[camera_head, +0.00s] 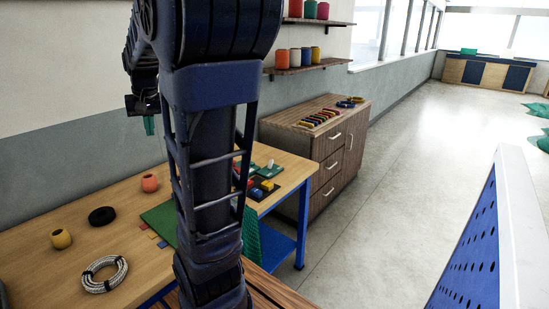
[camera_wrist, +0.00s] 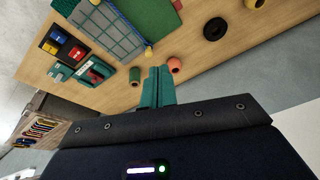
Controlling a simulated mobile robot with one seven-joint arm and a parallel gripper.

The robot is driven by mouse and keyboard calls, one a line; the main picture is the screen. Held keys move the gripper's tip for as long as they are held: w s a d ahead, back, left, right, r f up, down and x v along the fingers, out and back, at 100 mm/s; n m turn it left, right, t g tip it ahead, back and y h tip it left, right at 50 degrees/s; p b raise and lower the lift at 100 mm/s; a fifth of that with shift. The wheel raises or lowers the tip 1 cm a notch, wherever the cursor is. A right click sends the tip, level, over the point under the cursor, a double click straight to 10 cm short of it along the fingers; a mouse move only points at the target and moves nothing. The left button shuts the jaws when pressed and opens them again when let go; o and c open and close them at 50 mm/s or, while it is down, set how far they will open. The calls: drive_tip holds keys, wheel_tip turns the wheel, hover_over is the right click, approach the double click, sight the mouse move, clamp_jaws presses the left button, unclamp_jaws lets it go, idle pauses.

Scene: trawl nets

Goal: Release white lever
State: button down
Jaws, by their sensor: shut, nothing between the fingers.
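A small white upright piece (camera_head: 270,163), possibly the white lever, shows at the table's far end in the head view, beside green blocks. In the wrist view a teal fixture (camera_wrist: 80,73) with a red part and a pale part stands near the table edge. I cannot tell which pale part is the lever or how it is set. My gripper (camera_wrist: 157,86) has teal fingers, shut and empty, above the table's wall side and apart from the fixture. It also shows at the upper left in the head view (camera_head: 149,126).
The wooden table (camera_head: 120,240) carries a coiled rope (camera_head: 104,274), a black ring (camera_head: 102,216), a yellow pot (camera_head: 61,239) and an orange pot (camera_head: 149,183). A green mat (camera_head: 160,219) and a dark tray (camera_wrist: 63,45) of coloured blocks lie there too. A cabinet (camera_head: 322,150) stands beyond.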

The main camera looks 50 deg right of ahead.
drive_tip(key=w+d+f+m+g, duration=0.1)
drive_tip(key=w+d+m, duration=0.1)
drive_tip(key=w+d, duration=0.45)
drive_tip(key=w+d+m, duration=0.2)
drive_tip(key=w+d, duration=0.1)
drive_tip(key=d, duration=0.7)
drive_tip(key=w+d+f+m+g, duration=0.1)
drive_tip(key=d+f+m, duration=0.15)
drive_tip(key=d, duration=0.65)
drive_tip(key=w+d+f+m, duration=0.1)
drive_tip(key=w+d+f, duration=0.15)
drive_tip(key=d, duration=0.75)
drive_tip(key=s+d+f+m, duration=0.2)
drive_tip(key=s+d+f, duration=0.2)
drive_tip(key=d, duration=0.6)
drive_tip(key=s+d+f+m+y, duration=0.1)
drive_tip(key=s+d+f, duration=0.3)
drive_tip(key=d+f, duration=0.5)
drive_tip(key=s+d+f+m+g+y, duration=0.1)
drive_tip(key=s+d+f+m, duration=0.2)
drive_tip(key=d, duration=0.8)
wheel_tip(320, 180, down, 4)
drive_tip(key=shift+s+d+f, duration=0.2)
drive_tip(key=shift+s+d, duration=0.15)
drive_tip(key=shift+s, duration=0.75)
